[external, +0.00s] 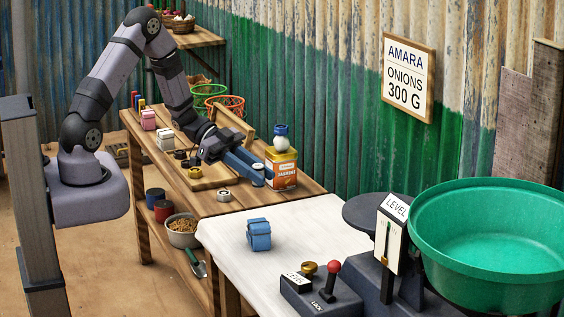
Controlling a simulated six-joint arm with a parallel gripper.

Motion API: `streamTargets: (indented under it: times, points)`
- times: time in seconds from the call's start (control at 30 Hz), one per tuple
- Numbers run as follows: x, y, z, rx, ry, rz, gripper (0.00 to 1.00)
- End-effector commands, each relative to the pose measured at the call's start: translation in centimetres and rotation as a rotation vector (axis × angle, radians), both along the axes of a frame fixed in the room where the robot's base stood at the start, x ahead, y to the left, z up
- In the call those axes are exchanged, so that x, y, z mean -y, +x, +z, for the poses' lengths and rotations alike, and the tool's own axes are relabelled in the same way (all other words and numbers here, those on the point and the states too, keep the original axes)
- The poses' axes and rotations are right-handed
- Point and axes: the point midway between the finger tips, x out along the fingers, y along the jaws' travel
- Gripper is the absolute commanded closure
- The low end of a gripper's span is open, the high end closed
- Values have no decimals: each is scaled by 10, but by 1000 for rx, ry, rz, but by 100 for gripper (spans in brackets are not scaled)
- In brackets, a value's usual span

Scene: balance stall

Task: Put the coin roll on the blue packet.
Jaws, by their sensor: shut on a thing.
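The blue packet (259,236) is a bundle with a band around it. It stands on the white tabletop with nothing on top of it. My gripper (261,174) has blue fingers and reaches over the wooden bench, just left of the orange tin. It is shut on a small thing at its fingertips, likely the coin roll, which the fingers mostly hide. The gripper is behind the blue packet and apart from it.
The orange tin (283,172), with a white and blue top, stands close to my fingertips. A small dark-and-white ring (223,195) lies on the bench. A lever box (320,299) and a scale with a green basin (490,217) stand to the right.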

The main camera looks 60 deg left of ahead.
Motion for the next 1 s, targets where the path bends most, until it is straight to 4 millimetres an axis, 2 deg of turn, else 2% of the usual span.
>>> streamTargets:
  times: [0.13, 0.27, 0.7, 1.0]
  points:
    - [5, -3, 8, 1, 0, -34, 100]
    - [5, -3, 5, -1, -1, -37, 100]
    - [5, -2, -46, -3, -2, -34, 100]
    - [5, -2, -54, -1, -1, -35, 100]
